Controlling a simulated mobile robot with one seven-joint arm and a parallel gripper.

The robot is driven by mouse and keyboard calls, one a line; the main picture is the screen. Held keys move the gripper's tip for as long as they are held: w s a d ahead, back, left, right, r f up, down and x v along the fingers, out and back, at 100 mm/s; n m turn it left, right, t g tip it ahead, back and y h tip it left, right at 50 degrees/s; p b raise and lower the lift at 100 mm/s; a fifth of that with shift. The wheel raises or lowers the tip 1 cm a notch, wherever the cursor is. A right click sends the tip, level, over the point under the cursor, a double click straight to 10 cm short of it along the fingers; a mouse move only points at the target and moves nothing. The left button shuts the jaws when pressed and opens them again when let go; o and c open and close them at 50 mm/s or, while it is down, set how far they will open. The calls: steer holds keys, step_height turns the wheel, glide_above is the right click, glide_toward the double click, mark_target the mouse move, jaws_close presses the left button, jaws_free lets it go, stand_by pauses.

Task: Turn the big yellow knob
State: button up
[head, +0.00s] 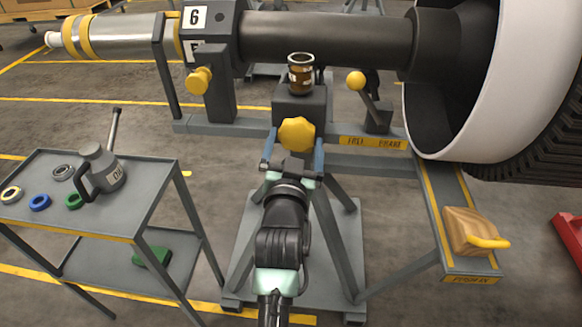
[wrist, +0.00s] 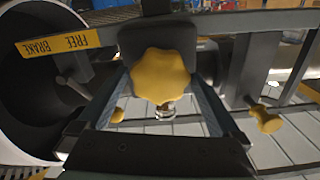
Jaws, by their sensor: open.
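The big yellow knob (head: 297,133) has a lobed rim and sits on the front of a dark block on the stand. My gripper (head: 295,146) is open, with one blue-grey finger at each side of the knob. In the wrist view the knob (wrist: 160,76) fills the space near the fingertips of my gripper (wrist: 158,88). The fingers look apart from its rim, though contact on the far side cannot be told. The knob's shaft is hidden behind it.
A small amber-windowed cup (head: 301,73) stands above the knob. A smaller yellow knob (head: 199,80) is to the left, and a yellow-balled lever (head: 356,81) to the right. A cart (head: 150,190) with a grey jug (head: 101,172) stands left. A wooden block (head: 470,230) sits right.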

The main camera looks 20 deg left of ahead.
steer(key=v, duration=1.1)
steer(key=shift+s+p, duration=0.2)
steer(key=shift+p, duration=0.25)
steer(key=shift+r, duration=0.15)
